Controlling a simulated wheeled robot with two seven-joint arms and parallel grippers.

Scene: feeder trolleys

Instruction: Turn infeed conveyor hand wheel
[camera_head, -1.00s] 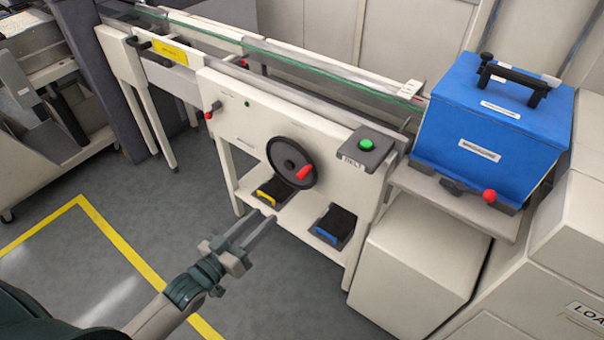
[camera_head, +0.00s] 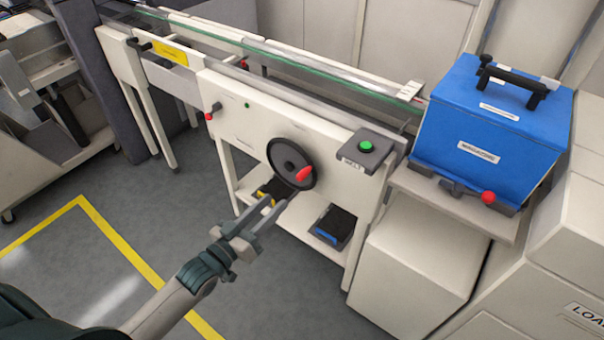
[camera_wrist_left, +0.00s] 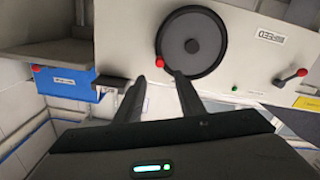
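The hand wheel (camera_head: 283,157) is a dark disc on the white front panel of the infeed conveyor (camera_head: 240,125). Its red handle (camera_head: 304,174) sticks out at the wheel's lower right. My left gripper (camera_head: 279,203) is open and empty, its fingertips just below and left of the handle, pointing towards it. In the left wrist view the wheel (camera_wrist_left: 192,42) fills the top middle, and the red handle (camera_wrist_left: 160,62) shows between and just beyond the two separated fingertips (camera_wrist_left: 159,78). I cannot tell whether either finger touches the wheel. My right gripper is not in view.
A green button box (camera_head: 367,148) sits right of the wheel. A red-knobbed lever (camera_head: 210,114) is at the panel's left. Small bins, one blue-edged (camera_head: 336,225), stand on the lower shelf. A blue magazine box (camera_head: 490,125) stands at right. The floor in front is clear.

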